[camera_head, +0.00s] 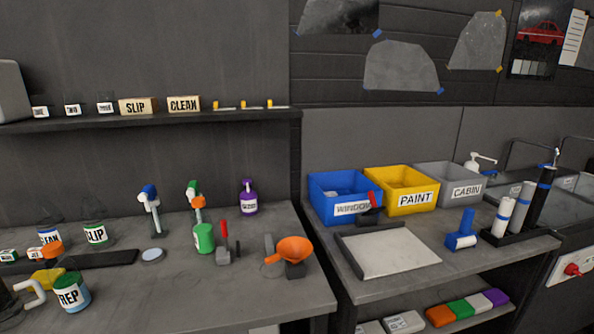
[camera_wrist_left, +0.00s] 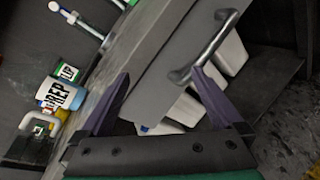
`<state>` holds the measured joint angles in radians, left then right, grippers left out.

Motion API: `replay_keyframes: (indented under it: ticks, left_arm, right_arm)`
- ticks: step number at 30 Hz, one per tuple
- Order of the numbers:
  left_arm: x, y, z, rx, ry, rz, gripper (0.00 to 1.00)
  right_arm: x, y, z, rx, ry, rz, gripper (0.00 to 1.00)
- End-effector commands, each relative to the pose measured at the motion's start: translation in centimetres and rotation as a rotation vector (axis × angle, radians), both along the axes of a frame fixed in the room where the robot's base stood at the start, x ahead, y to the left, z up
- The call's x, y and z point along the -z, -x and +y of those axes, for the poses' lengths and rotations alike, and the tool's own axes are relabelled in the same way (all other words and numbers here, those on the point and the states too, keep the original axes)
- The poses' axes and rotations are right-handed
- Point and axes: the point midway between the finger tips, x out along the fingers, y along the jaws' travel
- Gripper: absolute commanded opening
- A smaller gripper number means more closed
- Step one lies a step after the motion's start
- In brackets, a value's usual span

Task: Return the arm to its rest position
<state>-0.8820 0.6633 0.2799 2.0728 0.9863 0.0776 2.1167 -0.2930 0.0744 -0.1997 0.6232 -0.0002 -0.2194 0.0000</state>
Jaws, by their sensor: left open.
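My left gripper (camera_wrist_left: 160,72) shows only in the left wrist view, with its two dark purple fingers spread apart and nothing between them. The tip of its right finger appears close to a metal bar handle (camera_wrist_left: 205,48) on a grey front; I cannot tell whether they touch. The REP jar (camera_wrist_left: 62,94) is to the left of the fingers, apart from them. Neither gripper nor arm can be made out clearly in the head view, and my right gripper is not seen.
The left bench holds the REP jar (camera_head: 71,291), a green can (camera_head: 204,238), an orange funnel (camera_head: 291,250) and spray bottles. The right bench holds blue (camera_head: 325,207), yellow (camera_head: 415,209) and grey bins, and a tray (camera_head: 362,269). White containers (camera_wrist_left: 187,110) sit below the handle.

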Motion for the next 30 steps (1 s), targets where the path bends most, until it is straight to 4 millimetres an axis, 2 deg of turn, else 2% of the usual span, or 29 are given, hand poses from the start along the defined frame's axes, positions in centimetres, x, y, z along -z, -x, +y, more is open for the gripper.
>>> replay_keyframes:
  ticks: [1, 5, 8, 9, 11, 12, 14, 15, 16, 18, 21, 22, 24, 30]
  left_arm:
    - [2.2, 0.7, 1.2, -0.010, -0.092, 0.034, 1.00]
    - [9.4, 3.6, 3.9, 0.023, -0.418, 0.177, 1.00]
    - [17.1, 7.5, 4.7, 0.151, -0.735, 0.349, 1.00]
    - [20.5, 9.4, 4.4, 0.240, -0.864, 0.424, 1.00]
    - [25.2, 12.4, 3.1, 0.413, -1.047, 0.521, 1.00]
    - [28.2, 14.5, 1.8, 0.555, -1.159, 0.574, 1.00]
    - [32.2, 17.7, -0.7, 0.803, -1.315, 0.624, 1.00]
    - [34.6, 19.8, -2.7, 0.990, -1.409, 0.632, 1.00]
    - [36.1, 21.2, -4.3, 1.133, -1.474, 0.622, 1.00]
    - [38.8, 24.4, -7.7, 1.461, -1.596, 0.555, 1.00]
    - [40.8, 27.5, -11.2, 1.820, -1.703, 0.408, 1.00]
    - [41.1, 28.2, -11.8, 1.891, -1.722, 0.371, 1.00]
    - [41.4, 28.9, -12.5, 1.984, -1.743, 0.318, 1.00]
    - [41.4, 29.0, -12.6, 1.994, -1.746, 0.311, 1.00]
  right_arm:
    - [0.0, 0.2, -0.1, 0.000, 0.001, 0.004, 0.00]
    - [0.1, 0.8, -0.2, -0.001, 0.004, 0.012, 0.00]
    - [0.1, 0.8, -0.3, -0.002, 0.005, 0.013, 0.00]
    - [0.1, 0.8, -0.4, -0.002, 0.005, 0.013, 0.00]
    - [0.0, 0.8, -0.4, -0.002, 0.006, 0.013, 0.00]
    - [0.0, 0.8, -0.4, -0.002, 0.006, 0.013, 0.00]
    - [0.0, 0.8, -0.4, -0.002, 0.006, 0.013, 0.00]
    - [0.0, 0.8, -0.4, -0.003, 0.006, 0.013, 0.00]
    - [0.0, 0.8, -0.4, -0.003, 0.006, 0.013, 0.00]
    - [0.0, 0.8, -0.4, -0.003, 0.006, 0.013, 0.00]
    - [0.0, 0.8, -0.5, -0.002, 0.007, 0.013, 0.00]
    - [0.0, 0.8, -0.5, -0.002, 0.007, 0.013, 0.00]
    - [0.0, 0.7, -0.5, -0.002, 0.007, 0.012, 0.00]
    - [0.0, 0.7, -0.5, -0.002, 0.007, 0.012, 0.00]
